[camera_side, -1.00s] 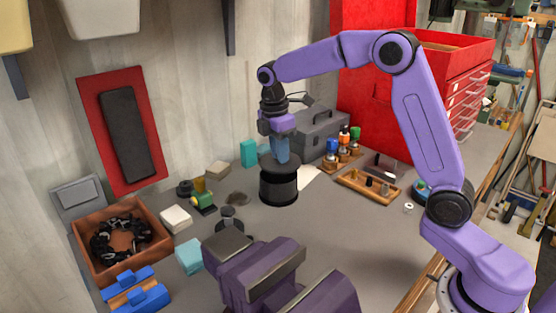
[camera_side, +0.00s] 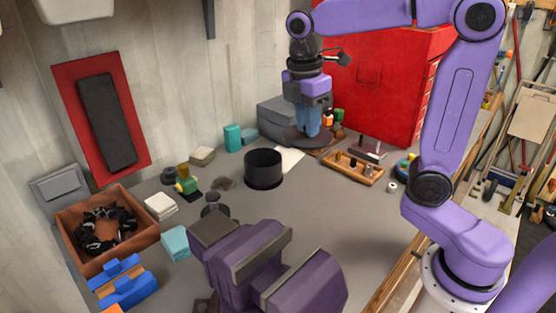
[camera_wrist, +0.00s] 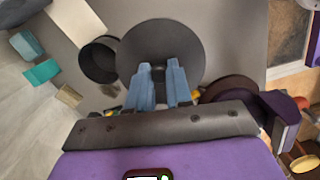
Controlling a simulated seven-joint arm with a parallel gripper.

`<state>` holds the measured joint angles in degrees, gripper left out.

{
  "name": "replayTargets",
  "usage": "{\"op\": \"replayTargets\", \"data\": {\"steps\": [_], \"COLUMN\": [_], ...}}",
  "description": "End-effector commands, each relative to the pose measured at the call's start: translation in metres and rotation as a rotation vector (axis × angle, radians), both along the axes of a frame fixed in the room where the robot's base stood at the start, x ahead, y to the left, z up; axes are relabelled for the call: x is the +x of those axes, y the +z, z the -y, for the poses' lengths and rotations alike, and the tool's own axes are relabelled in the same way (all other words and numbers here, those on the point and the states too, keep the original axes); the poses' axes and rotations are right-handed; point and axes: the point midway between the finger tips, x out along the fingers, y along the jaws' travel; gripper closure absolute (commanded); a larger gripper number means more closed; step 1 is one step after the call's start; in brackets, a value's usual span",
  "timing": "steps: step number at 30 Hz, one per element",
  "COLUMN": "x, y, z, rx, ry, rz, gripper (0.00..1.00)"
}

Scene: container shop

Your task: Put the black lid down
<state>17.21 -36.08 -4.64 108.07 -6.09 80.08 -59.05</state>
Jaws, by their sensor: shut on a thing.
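The black lid (camera_side: 296,138) is a round dark disc held under my gripper (camera_side: 307,130). In the wrist view the lid (camera_wrist: 150,42) lies flat across the tips of the blue fingers, and my gripper (camera_wrist: 160,72) is shut on its middle. In the side view the lid is to the right of and behind the black round container (camera_side: 263,172), apart from it. The container stands open on the bench; in the wrist view the container (camera_wrist: 97,62) shows left of the lid, its rim partly covered by it. The lid's exact height over the bench is hard to tell.
A grey toolbox (camera_side: 272,117) and small bottles (camera_side: 338,117) stand close to the lid. A wooden tray (camera_side: 352,170) lies to its right. A purple vise (camera_side: 245,258) is in front. The bench between the container and the tray (camera_side: 310,190) is clear.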

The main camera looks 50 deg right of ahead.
Motion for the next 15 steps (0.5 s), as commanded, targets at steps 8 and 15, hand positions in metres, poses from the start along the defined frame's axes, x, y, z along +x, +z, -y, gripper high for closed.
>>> {"op": "replayTargets", "data": {"steps": [8, 15], "x": [-0.05, -0.076], "y": [-0.035, -0.055], "z": [-0.044, -0.059], "rx": [-0.001, 0.0], "ry": [0.047, 0.061], "rz": [-0.001, 0.001], "gripper": [1.0, 1.0]}}
